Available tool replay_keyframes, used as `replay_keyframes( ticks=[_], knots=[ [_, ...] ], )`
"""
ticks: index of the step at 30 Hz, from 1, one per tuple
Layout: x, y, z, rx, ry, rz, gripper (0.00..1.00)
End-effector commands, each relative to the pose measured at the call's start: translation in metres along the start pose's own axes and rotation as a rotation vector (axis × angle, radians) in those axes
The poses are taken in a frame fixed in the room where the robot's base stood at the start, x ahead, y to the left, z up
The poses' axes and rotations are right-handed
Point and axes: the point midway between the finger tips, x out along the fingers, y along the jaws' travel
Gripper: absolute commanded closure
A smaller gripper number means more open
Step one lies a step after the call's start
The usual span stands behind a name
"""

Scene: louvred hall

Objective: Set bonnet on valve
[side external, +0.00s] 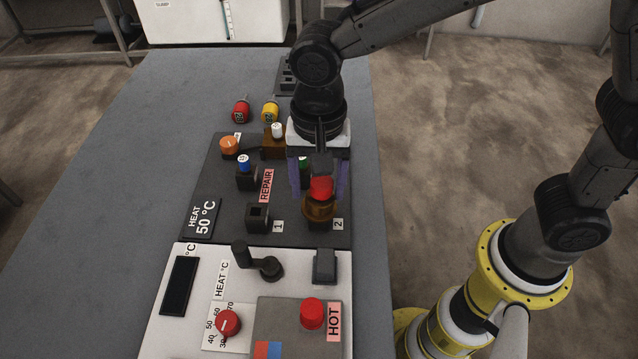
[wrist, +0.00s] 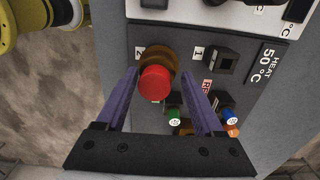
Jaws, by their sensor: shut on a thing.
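A bonnet with a red cap (side external: 320,187) and a wide amber-brown collar (side external: 319,209) is between the purple fingers of my gripper (side external: 319,196), which is shut on it. The wrist view shows the red cap (wrist: 155,84) and brown collar (wrist: 160,57) between the two fingers (wrist: 160,72). The bonnet looks upright over the black block (side external: 319,227) beside label 2. The collar hides the top of that block, so I cannot tell whether it touches. No separate valve body is clearly visible beneath.
An open black socket (side external: 257,217) stands at label 1. Blue (side external: 244,163), white (side external: 277,130) and green (wrist: 175,116) topped parts and an orange knob (side external: 229,145) are nearby. A black lever (side external: 258,262) and red HOT button (side external: 312,312) stand on the white panel. The left tabletop is clear.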

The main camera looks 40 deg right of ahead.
Motion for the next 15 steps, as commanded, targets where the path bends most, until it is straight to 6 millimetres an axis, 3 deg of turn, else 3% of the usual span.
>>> replay_keyframes(
  ticks=[15],
  knots=[
    [-0.0025,0.003,0.0005,0.0,-0.002,0.015,1.0]
  ],
)
